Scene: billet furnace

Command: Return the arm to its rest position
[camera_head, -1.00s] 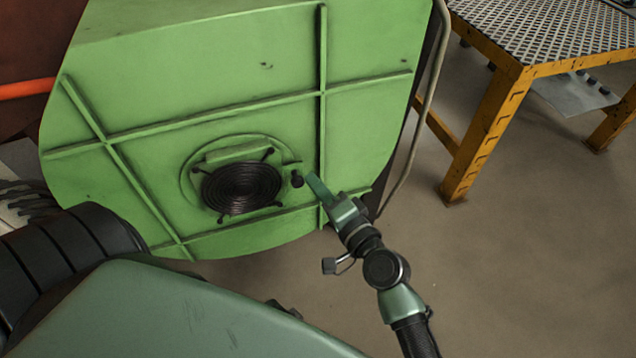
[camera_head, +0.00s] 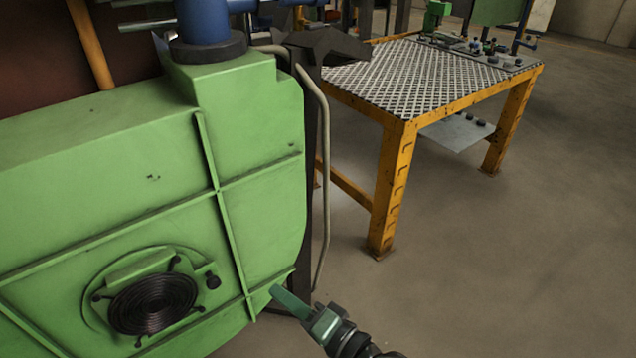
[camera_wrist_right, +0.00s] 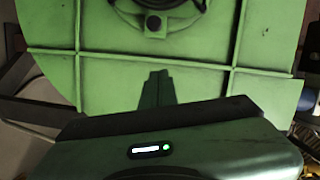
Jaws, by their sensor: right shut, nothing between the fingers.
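My right gripper (camera_head: 277,291) is at the bottom middle of the head view, in front of the lower right part of the green furnace housing (camera_head: 110,165). Its fingers are shut with nothing between them. In the right wrist view the closed fingertips (camera_wrist_right: 158,76) point at the green panel, and a gap to it cannot be judged. The round black coil-like vent (camera_head: 152,303) and a small black knob (camera_head: 213,282) sit on the panel, left of the gripper. My left gripper is not in view.
A yellow-framed table (camera_head: 394,185) with a patterned metal top stands at the right, with several small items at its far end. A grey pipe (camera_head: 325,150) runs down beside the housing. Open floor (camera_head: 500,270) lies at the lower right.

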